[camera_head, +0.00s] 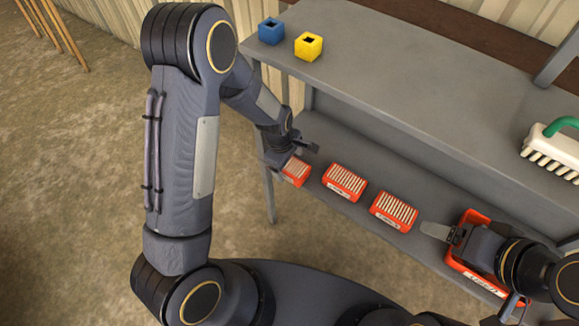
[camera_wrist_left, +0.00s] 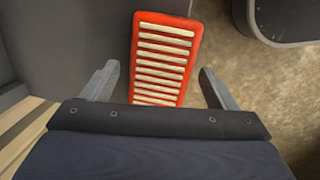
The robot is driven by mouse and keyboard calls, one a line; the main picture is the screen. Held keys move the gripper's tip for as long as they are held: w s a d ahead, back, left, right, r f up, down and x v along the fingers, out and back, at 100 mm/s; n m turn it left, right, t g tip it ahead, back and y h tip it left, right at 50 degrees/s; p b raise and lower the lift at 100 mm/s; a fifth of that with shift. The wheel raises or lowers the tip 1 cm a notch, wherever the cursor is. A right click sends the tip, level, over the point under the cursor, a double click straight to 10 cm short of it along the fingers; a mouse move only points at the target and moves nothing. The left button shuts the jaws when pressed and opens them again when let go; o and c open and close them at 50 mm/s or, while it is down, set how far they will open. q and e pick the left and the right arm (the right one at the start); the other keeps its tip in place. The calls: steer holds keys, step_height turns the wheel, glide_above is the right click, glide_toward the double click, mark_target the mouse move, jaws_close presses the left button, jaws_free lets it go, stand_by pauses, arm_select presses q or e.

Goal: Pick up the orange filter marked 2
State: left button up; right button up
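Three orange filters with pale ribs lie in a row on the lower shelf: a left one (camera_head: 297,172), a middle one (camera_head: 344,182) and a right one (camera_head: 394,211). Their labels are too small to read, so I cannot tell which is marked 2. My left gripper (camera_head: 292,156) is at the left filter and partly covers it. In the left wrist view, my left gripper (camera_wrist_left: 158,73) is open, with one filter (camera_wrist_left: 162,60) between and beyond its fingers, not visibly gripped. My right gripper (camera_head: 440,232) is at the right; its opening is unclear.
An orange crate (camera_head: 455,262) with a label stands at the right, partly under my right arm. On the grey upper shelf (camera_head: 400,75) are a blue block (camera_head: 271,31), a yellow block (camera_head: 308,46) and a white brush (camera_head: 552,150) with a green handle.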

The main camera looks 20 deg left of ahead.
arm_select(q)
steer(key=c, duration=0.9)
steer(key=shift+r, duration=0.1)
